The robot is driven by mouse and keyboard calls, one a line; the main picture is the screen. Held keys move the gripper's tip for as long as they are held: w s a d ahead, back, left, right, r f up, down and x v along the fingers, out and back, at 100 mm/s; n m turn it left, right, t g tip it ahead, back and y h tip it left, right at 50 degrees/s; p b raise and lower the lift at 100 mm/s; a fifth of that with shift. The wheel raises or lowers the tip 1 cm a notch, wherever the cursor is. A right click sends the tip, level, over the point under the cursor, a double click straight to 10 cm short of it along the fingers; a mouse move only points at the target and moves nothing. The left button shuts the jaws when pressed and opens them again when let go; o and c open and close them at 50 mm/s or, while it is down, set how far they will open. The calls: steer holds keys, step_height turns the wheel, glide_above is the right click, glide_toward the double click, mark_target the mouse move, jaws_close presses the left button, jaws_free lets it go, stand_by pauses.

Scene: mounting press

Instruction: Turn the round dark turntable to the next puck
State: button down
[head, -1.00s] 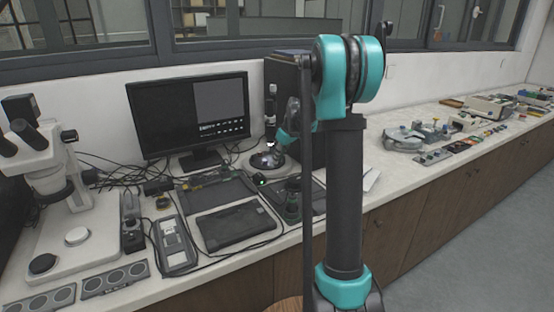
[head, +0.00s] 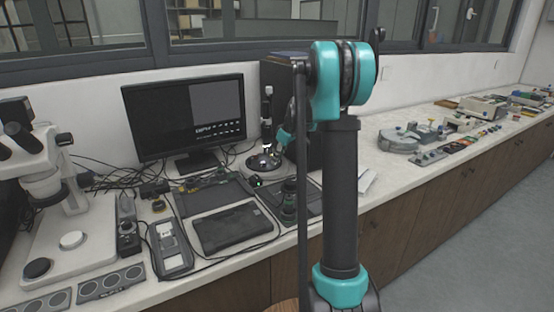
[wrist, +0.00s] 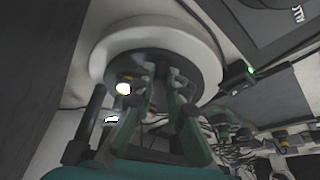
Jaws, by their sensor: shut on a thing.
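The round dark turntable (head: 264,162) sits on a round white base on the bench, right of the monitor, under an upright microscope-like stand (head: 267,118). In the wrist view the dark turntable (wrist: 193,57) shows inside the wide pale round base (wrist: 125,35). My gripper (wrist: 160,72) reaches over the turntable, its two fingers close together at its dark surface. It is shut on the turntable; which part lies between the fingertips is hard to see. In the head view my arm hides most of the gripper. No puck can be made out clearly.
A monitor (head: 184,115) stands behind left. A dark tablet (head: 233,227), a grey meter (head: 170,247) and loose cables lie in front. A stereo microscope (head: 42,172) stands far left. A dark box stands just behind my arm.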

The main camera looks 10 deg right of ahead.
steer(key=c, duration=1.5)
jaws_free()
steer(key=shift+c, duration=0.2)
steer(key=v, duration=1.2)
steer(key=shift+c, duration=0.3)
